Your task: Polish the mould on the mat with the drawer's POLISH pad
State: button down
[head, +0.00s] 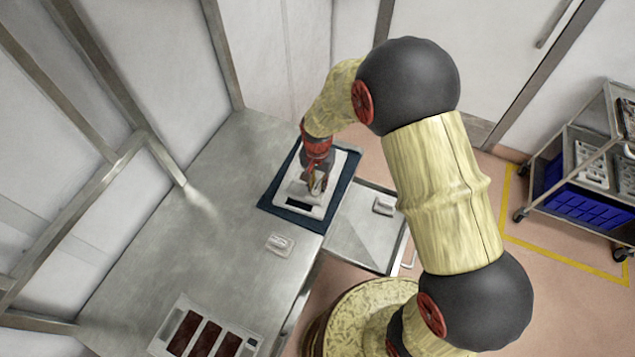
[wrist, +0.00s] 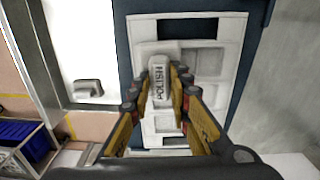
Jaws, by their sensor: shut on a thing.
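My gripper (head: 315,186) is over the mould on the mat, and its fingers (wrist: 168,82) are shut on a pale pad marked POLISH (wrist: 159,88). The light grey mould (wrist: 228,60), with rectangular recesses, lies on the dark blue mat (wrist: 125,65). In the head view the mould (head: 340,165) lies at the table's right edge, on the mat (head: 353,172). The pad is over the mould's face; I cannot tell whether it touches. The open drawer (head: 352,240) holds another grey pad-like block (head: 384,205); it also shows in the wrist view (wrist: 88,88).
A small pale block (head: 280,243) lies on the metal table (head: 215,215). A tray (head: 163,337) with dark red inserts stands at the table's near end. A trolley (head: 555,150) with a blue crate (head: 585,208) stands at the right. The table's middle is mostly clear.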

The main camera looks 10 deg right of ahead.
jog(key=shift+f, duration=0.4)
jog(key=shift+w, duration=0.1)
